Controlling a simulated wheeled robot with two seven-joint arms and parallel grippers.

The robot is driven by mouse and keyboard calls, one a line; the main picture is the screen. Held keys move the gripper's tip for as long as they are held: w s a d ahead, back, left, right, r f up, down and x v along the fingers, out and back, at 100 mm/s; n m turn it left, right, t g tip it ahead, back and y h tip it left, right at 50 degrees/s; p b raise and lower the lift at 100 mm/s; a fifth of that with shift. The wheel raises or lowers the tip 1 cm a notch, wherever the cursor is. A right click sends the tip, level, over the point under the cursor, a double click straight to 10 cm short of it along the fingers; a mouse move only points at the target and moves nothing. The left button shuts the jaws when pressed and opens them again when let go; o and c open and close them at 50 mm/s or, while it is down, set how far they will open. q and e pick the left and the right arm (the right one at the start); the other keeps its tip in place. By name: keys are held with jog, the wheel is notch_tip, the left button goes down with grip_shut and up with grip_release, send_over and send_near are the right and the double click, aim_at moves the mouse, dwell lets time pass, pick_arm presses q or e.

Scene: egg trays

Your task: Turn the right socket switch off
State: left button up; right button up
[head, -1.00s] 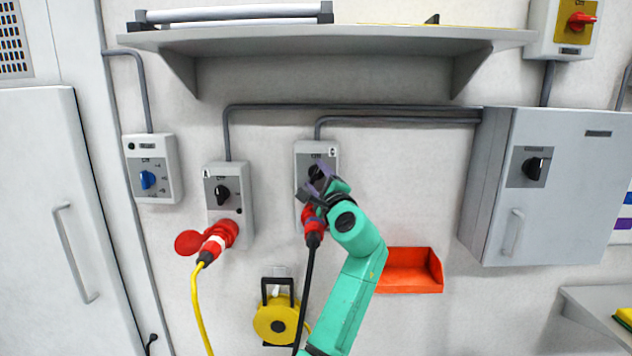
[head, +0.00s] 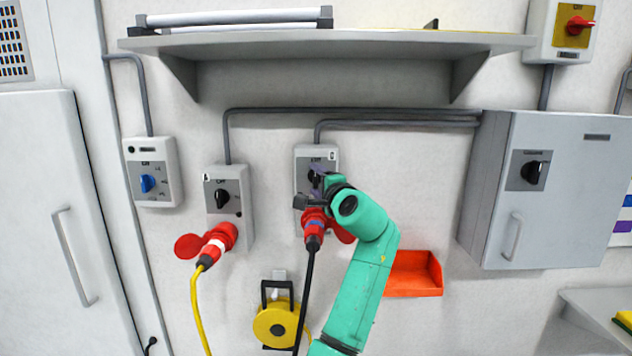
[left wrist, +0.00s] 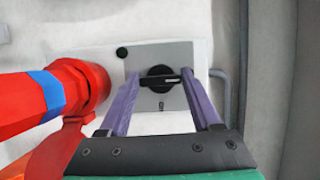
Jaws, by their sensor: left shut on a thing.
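The right socket (head: 315,155) is a grey box on the wall, with its black rotary switch (head: 311,175) partly hidden behind my gripper. My left gripper (head: 316,183) reaches it from below right. In the left wrist view, the purple fingers of the gripper (left wrist: 160,88) stand on either side of the black switch knob (left wrist: 160,72) and are shut on it. The knob's light pointer line lies crosswise between the fingers. A red plug (head: 314,226) with a black cable sits in the socket below; it also shows in the left wrist view (left wrist: 22,100). My right gripper is not in view.
A left socket (head: 230,180) with a red and white plug (head: 214,243) is beside it. A shelf (head: 320,42) runs above, a grey cabinet (head: 560,215) stands right, and an orange bin (head: 415,275) and yellow cable reel (head: 276,324) hang below.

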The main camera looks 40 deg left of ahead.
pick_arm(q)
jog(key=o, duration=1.4)
jog(key=shift+w, duration=0.1)
jog(key=b+v, duration=0.5)
jog(key=v, duration=0.9)
jog(key=shift+s+d, duration=0.2)
jog(key=shift+d, duration=0.05)
